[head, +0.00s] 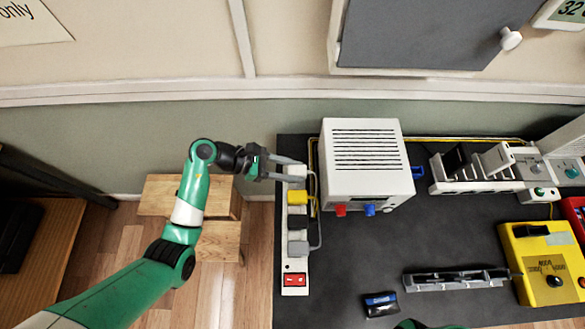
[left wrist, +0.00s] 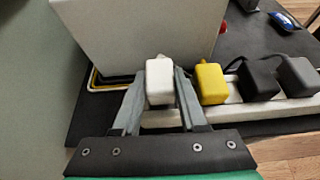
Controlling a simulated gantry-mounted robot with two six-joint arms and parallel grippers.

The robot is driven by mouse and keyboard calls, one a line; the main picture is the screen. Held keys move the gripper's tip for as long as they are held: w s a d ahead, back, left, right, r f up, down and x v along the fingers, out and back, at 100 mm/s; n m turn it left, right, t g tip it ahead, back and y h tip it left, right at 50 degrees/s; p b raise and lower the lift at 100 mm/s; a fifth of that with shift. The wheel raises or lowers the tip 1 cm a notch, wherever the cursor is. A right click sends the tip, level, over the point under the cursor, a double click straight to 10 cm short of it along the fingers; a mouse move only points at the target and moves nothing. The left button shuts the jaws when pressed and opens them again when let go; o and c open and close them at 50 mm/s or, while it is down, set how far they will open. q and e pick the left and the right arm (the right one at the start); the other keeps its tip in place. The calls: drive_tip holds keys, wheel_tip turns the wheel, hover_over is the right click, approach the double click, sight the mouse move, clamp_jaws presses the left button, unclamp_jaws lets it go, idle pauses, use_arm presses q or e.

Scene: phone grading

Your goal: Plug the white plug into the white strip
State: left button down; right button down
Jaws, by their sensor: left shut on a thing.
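The white strip (head: 291,263) lies along the left edge of the dark table, with a red switch (head: 295,280) at its near end. My left gripper (head: 298,170) is at the strip's far end, shut on the white plug (left wrist: 160,82). In the left wrist view, the plug sits between the two grey fingers, over the strip's end (left wrist: 160,118) and beside the yellow plug (left wrist: 210,84). I cannot tell whether its pins are in a socket. The fingers partly hide the plug in the head view.
A black plug (left wrist: 258,80) and a grey plug (left wrist: 297,77) fill sockets past the yellow one. A white vented box (head: 365,160) stands close to the strip's right. A yellow device (head: 545,265) and a small dark packet (head: 381,304) lie farther right. The table's middle is clear.

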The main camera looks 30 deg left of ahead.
use_arm(q)
drive_tip(key=shift+f+b, duration=0.65)
drive_tip(key=shift+f, duration=0.2)
drive_tip(key=shift+c, duration=1.8)
unclamp_jaws()
drive_tip(key=shift+a+r, duration=0.1)
drive_tip(key=shift+r, duration=0.05)
drive_tip(key=shift+s+a+r, duration=0.15)
drive_tip(key=shift+a+r, duration=0.05)
drive_tip(key=shift+a, duration=0.1)
drive_tip(key=p+v, duration=0.2)
drive_tip(key=v, duration=0.8)
drive_tip(key=shift+s+a+p, duration=0.2)
drive_tip(key=shift+s+p, duration=0.1)
drive_tip(key=shift+p, duration=0.05)
drive_tip(key=shift+d, duration=0.1)
